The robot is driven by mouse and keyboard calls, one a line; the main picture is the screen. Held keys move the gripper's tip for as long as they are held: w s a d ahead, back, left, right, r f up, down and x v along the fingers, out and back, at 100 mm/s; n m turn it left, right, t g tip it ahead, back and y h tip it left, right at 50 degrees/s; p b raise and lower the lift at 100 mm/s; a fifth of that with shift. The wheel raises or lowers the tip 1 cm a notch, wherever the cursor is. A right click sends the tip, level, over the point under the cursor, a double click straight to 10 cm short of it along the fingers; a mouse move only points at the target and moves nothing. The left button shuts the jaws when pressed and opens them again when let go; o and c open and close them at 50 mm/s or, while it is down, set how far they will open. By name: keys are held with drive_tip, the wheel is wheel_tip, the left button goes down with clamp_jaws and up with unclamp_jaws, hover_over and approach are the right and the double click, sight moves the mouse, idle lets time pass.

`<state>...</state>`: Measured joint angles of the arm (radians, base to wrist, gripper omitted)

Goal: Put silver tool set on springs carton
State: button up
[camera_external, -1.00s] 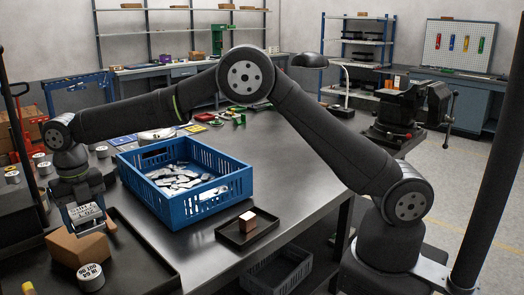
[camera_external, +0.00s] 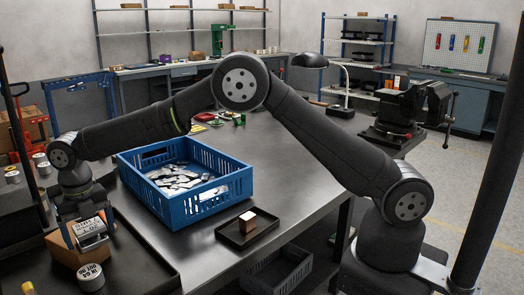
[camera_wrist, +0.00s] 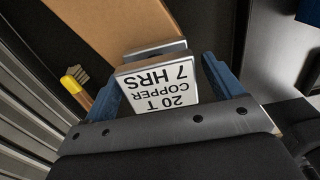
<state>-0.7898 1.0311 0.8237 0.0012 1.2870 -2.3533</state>
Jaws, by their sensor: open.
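A brown carton (camera_external: 66,248), which I take as the springs carton, sits on a black tray at the lower left; it also shows in the wrist view (camera_wrist: 105,22). A silver block with a white label (camera_external: 90,227), likely the silver tool set, is at the carton's upper right side. In the wrist view, the block (camera_wrist: 160,85) lies between my fingers, its label reading "20 T COPPER 7 HRS". My gripper (camera_external: 90,236) is open around it, with a gap visible at the right finger. I cannot tell whether the block rests fully on the carton.
A labelled can (camera_external: 91,277) stands on the black tray (camera_external: 140,255) in front of the carton. A blue crate (camera_external: 205,205) with silvery pieces is to the right. A small tray (camera_external: 235,240) holds a small block. A yellow-handled brush (camera_wrist: 72,84) lies left of my gripper.

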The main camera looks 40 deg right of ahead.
sight(88, 226)
wheel_tip(88, 226, up, 12)
drive_tip(key=shift+r, duration=0.15)
idle(0.4)
wheel_tip(88, 226, down, 12)
drive_tip(key=shift+r, duration=1.6)
